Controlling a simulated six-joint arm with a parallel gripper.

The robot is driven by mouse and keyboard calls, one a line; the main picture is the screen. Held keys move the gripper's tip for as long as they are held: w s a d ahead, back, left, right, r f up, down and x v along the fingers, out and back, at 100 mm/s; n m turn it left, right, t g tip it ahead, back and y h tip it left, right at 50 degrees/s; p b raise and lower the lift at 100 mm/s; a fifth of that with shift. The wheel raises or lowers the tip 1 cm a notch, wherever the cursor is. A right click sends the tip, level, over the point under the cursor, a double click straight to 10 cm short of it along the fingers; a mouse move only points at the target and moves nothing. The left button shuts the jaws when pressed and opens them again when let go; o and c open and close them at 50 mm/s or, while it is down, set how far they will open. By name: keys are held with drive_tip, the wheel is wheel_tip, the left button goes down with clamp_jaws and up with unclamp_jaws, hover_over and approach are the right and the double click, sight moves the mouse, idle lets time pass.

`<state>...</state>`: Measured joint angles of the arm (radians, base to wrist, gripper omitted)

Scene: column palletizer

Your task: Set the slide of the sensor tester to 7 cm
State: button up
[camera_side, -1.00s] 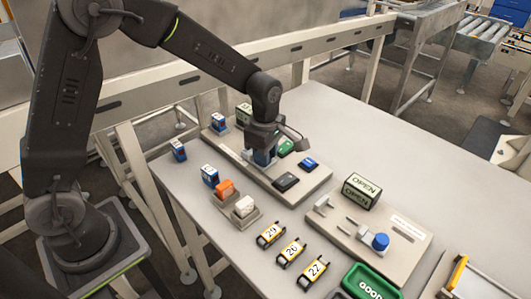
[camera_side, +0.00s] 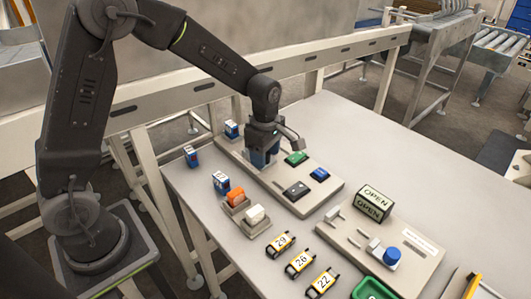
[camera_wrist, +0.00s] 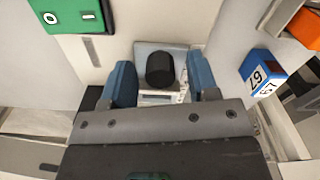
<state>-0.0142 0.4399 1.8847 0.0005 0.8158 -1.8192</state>
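The sensor tester seems to be the grey board (camera_side: 262,181) at the back of the table, under my gripper (camera_side: 264,158). In the wrist view a black upright knob (camera_wrist: 160,68) stands on a light carriage with fine markings beside it, probably the slide. My gripper (camera_wrist: 161,82) has its two blue fingertips either side of this knob, with visible gaps on both sides, so it is open. A green rocker switch (camera_side: 296,158) with white marks lies near the gripper; it also shows in the wrist view (camera_wrist: 76,14). The scale cannot be read. The side view hides the knob behind the gripper.
Blue-and-white numbered boxes (camera_side: 221,182) and holders with an orange block (camera_side: 236,196) and a white block (camera_side: 255,215) stand left of the board. Yellow number tags (camera_side: 300,262) lie in front.

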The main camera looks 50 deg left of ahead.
drive_tip(key=shift+r, duration=0.1)
wheel_tip(320, 180, up, 14)
idle(0.5)
drive_tip(key=shift+f, duration=0.2)
drive_tip(key=s+r+m+t, duration=0.2)
drive_tip(key=s+m+t, duration=0.3)
drive_tip(key=s+m, duration=1.6)
drive_tip(key=shift+d+r+t, duration=0.3)
drive_tip(key=shift+r, duration=0.05)
idle(1.1)
